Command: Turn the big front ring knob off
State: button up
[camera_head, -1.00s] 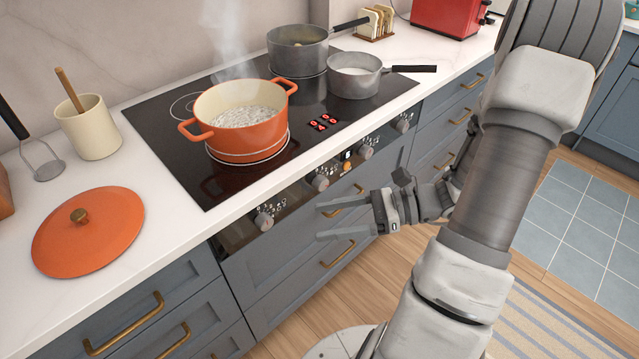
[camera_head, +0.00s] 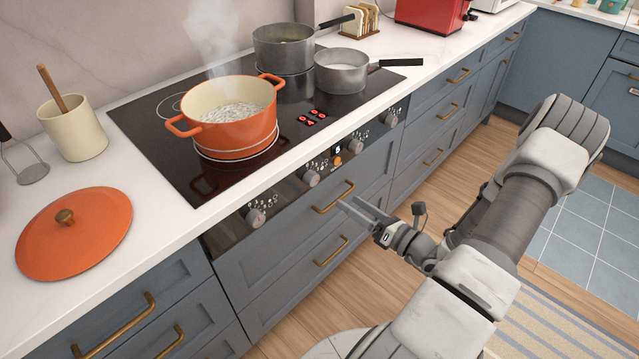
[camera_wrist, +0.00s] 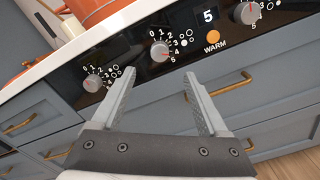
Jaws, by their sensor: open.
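The control panel under the hob carries a row of grey knobs: a leftmost one (camera_head: 256,217), a second (camera_head: 312,178), a third (camera_head: 355,146) and a rightmost one (camera_head: 390,118). In the wrist view, the leftmost knob (camera_wrist: 93,83), second knob (camera_wrist: 159,50) and third knob (camera_wrist: 247,12) show, with number scales. The second knob's red mark points low, toward the high numbers. I cannot read which knob serves the big front ring. My gripper (camera_head: 348,204) is open and empty, in front of the drawers below the panel. Its fingers (camera_wrist: 159,77) point up toward the second knob, touching nothing.
An orange pot (camera_head: 233,128) steams on the front ring. Two grey pans (camera_head: 283,50) (camera_head: 342,78) stand behind it. Red digits (camera_head: 313,116) glow on the hob. An orange WARM button (camera_wrist: 213,37) sits between knobs. Brass drawer handles (camera_head: 333,197) stick out near my gripper.

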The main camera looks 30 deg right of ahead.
aim_at(316, 180)
jog(key=b+x, duration=0.1)
jog(key=x, duration=1)
jog(key=shift+w+a, duration=0.1)
jog(key=shift+w, duration=0.15)
grip_shut()
